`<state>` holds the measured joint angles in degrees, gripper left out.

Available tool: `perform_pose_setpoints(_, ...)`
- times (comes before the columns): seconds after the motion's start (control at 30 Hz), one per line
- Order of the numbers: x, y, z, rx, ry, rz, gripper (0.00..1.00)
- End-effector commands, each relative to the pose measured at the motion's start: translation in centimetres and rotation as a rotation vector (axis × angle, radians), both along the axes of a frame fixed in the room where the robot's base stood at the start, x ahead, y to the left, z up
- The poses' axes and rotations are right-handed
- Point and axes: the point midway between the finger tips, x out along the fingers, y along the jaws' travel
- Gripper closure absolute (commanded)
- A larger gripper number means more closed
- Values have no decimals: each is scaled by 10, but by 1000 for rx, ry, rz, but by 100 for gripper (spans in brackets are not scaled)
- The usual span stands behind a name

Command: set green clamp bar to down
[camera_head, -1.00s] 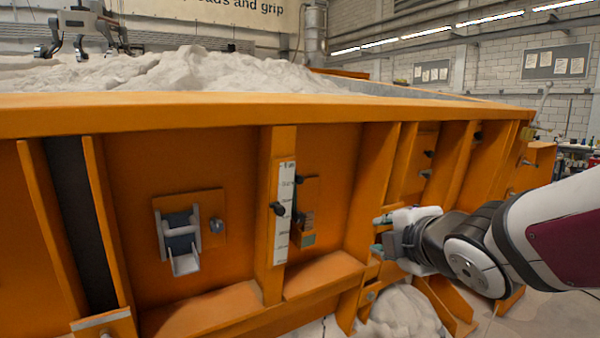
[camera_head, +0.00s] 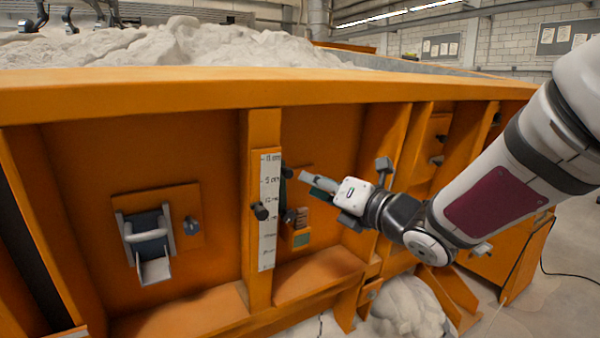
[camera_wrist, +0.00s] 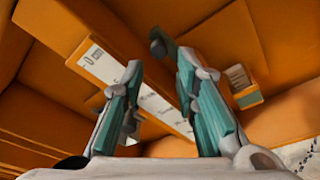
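The white scale (camera_head: 268,215) runs down an orange post, with a black knob (camera_head: 260,211) on it. A small green block (camera_head: 302,239) sits low on the plate. A grey latch (camera_head: 148,243) is mounted at left. Orange ribs and a ledge (camera_head: 320,272) stand close around.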

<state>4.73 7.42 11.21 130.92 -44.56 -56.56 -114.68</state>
Motion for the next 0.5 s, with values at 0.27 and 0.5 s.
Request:
perform_pose_setpoints(0.27, 39, 36, 0, 2, 1, 1, 72)
perform_pose_setpoints(0.5, 57, 51, 1, 1, 0, -1, 72)
